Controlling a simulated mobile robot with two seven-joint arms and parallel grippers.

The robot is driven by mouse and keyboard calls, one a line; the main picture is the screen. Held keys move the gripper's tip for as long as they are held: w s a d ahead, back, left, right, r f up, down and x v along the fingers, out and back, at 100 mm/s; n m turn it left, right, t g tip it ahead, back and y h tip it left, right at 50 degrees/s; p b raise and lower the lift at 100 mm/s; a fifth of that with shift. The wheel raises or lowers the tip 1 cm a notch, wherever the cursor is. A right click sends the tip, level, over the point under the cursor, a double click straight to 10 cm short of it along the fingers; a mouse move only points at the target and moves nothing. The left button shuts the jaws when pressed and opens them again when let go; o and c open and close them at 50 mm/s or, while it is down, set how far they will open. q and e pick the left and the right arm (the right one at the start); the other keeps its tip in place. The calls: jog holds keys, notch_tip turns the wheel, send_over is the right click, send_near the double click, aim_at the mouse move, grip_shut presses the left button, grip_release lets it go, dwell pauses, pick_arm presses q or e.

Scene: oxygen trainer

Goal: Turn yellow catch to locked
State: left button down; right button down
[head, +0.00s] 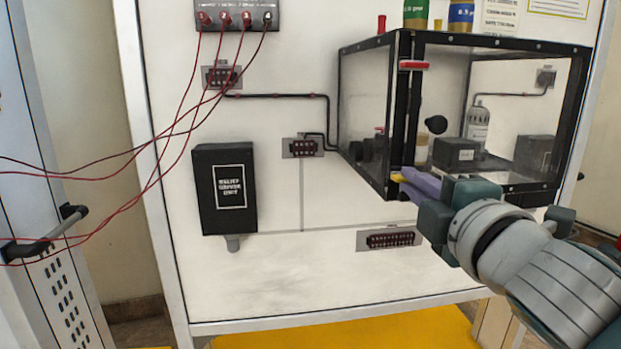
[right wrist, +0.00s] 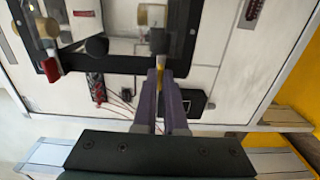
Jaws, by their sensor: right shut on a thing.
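The yellow catch (head: 397,178) is at the lower front corner of the clear, black-framed box (head: 398,110). Only a small yellow end of it shows in the head view. My right gripper (head: 408,177) reaches it from the right with purple fingers. In the right wrist view, the fingers (right wrist: 159,76) are shut on the yellow catch (right wrist: 160,80), which shows as a thin strip between them at the frame edge. The fingers hide most of the catch, so its exact angle cannot be told. My left gripper is in neither view.
A red catch (head: 413,65) sits at the box's upper front corner. A black unit (head: 224,190) is mounted on the white panel left of the box. Red cables (head: 185,130) hang across the left side. The panel below the box is mostly free.

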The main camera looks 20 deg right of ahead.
jog(key=c, duration=1)
grip_release()
jog(key=b+v, duration=0.1)
jog(key=v, duration=0.9)
jog(key=shift+d, duration=0.1)
